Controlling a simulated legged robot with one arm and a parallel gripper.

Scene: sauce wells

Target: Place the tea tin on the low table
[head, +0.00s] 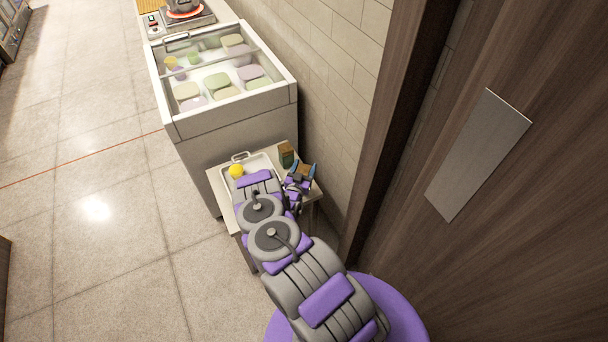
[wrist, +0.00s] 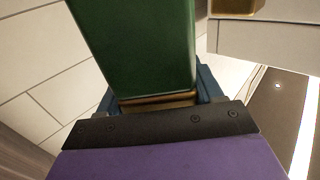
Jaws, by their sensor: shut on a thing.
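The green tea tin (wrist: 140,45) fills the upper middle of the wrist view, with a gold-brown band at its near end. My gripper (wrist: 158,103) is shut on it, its blue fingers on either side of that end. In the head view my gripper (head: 301,170) is above the right part of the low table (head: 226,203). A small green-and-brown box (head: 287,155), which looks like the tin, shows just beyond the fingers. I cannot tell whether it touches the tabletop. My arm hides much of the table.
A white tray (head: 262,158) with a yellow ball (head: 236,171) takes up the left and middle of the low table. A white chest (head: 235,122) with several pastel containers stands behind. A tiled wall (head: 318,100) and a wooden panel (head: 480,230) close the right side. Floor is open at left.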

